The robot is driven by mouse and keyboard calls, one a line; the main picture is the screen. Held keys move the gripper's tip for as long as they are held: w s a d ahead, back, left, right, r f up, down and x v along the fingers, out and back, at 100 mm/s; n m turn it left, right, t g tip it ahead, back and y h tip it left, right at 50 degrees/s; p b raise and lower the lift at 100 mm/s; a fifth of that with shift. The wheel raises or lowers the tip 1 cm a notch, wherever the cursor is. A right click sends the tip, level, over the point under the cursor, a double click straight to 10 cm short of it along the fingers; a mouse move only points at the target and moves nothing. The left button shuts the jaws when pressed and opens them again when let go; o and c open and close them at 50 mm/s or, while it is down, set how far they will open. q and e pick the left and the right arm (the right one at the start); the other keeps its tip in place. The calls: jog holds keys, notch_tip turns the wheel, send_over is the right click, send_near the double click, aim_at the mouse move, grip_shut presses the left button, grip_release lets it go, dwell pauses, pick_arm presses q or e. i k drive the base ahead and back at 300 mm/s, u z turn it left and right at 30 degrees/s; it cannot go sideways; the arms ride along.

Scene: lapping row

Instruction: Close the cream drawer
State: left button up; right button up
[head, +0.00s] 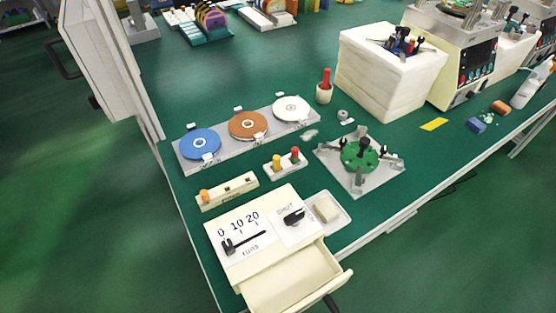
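The cream drawer (294,281) stands pulled out of the front of the cream control box (262,236) at the table's near edge. Its inside looks empty. A dark curved piece that looks like its handle (331,303) shows at the drawer's front, partly cut off by the bottom edge of the picture. The box top carries a slider marked 0, 10, 20 and a black knob (294,217). Neither of my grippers is in view.
A small tray with a cream block (326,211) sits right beside the box. Behind are a peg strip (227,191), three coloured discs on a grey plate (247,126) and a green fixture (361,155). A pale cabinet (99,55) stands at left. Floor right of the drawer is clear.

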aim_at(300, 280)
jog(key=u, duration=0.5)
jog(key=k, duration=1.25)
jog(key=z, duration=0.15)
jog(key=i, duration=0.65)
jog(key=u, duration=1)
jog(key=k, duration=0.65)
jog(key=u, duration=0.1)
